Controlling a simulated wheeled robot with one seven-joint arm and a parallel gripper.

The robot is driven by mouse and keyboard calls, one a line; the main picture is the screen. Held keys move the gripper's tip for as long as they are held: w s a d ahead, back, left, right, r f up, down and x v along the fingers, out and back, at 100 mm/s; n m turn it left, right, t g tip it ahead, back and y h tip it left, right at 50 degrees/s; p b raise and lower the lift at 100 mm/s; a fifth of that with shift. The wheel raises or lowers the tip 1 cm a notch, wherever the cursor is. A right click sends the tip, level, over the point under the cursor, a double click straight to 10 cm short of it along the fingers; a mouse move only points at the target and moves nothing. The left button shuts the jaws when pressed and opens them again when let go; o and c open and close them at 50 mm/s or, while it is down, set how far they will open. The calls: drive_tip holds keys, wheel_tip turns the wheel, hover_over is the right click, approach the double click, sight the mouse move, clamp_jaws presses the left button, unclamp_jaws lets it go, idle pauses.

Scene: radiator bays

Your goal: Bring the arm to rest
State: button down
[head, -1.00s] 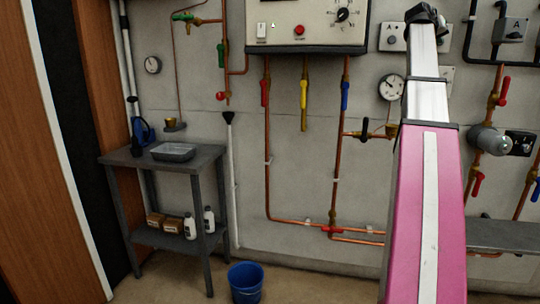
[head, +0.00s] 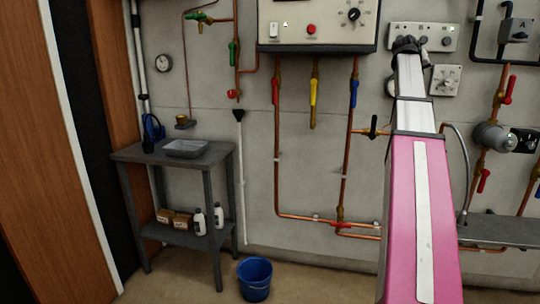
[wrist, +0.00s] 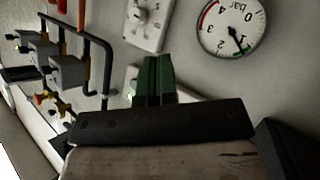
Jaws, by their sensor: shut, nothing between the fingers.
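My arm, with a pink and white link, reaches up the right side of the head view. My gripper (head: 408,45) is at its far end, small and dark, in front of the wall near a white switch plate. In the wrist view my gripper (wrist: 158,75) shows two green fingers close together with nothing between them. Beyond them are a dial plate (wrist: 150,20) and a round pressure gauge (wrist: 232,27) marked in bar. In the head view my arm hides most of that gauge.
A grey side table (head: 128,157) with a tray (head: 186,149) stands at the left. A blue bucket (head: 254,279) is on the floor. Copper pipes (head: 277,160) with coloured valves run along the wall under a control box (head: 318,45). A grey shelf (head: 500,233) is at the right.

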drive_tip(key=s+a+f+n+g+y, duration=0.15)
drive_tip(key=a+f, duration=0.55)
drive_tip(key=f, duration=0.7)
drive_tip(key=a+f+y, duration=0.3)
drive_tip(key=a+f, duration=0.3)
drive_tip(key=f, duration=0.7)
drive_tip(key=a+f+n+g+y, duration=0.15)
drive_tip(key=a+f, duration=0.55)
drive_tip(key=f, duration=0.7)
drive_tip(key=s+a+f+g+y, duration=0.1)
drive_tip(key=s+a+f, duration=0.5)
drive_tip(key=f, duration=0.3)
drive_tip(key=s+a+f+n+g+y, duration=0.1)
drive_tip(key=s+a+f+g, duration=0.1)
drive_tip(key=s+a+f, duration=0.4)
drive_tip(key=s+a+f+g+y, duration=0.1)
drive_tip(key=s+a+f+y, duration=0.1)
drive_tip(key=s+a+f, duration=0.5)
drive_tip(key=s+f, duration=0.4)
drive_tip(key=f, duration=0.3)
drive_tip(key=shift+s+n+g, duration=0.25)
drive_tip(key=shift+n+g, duration=0.15)
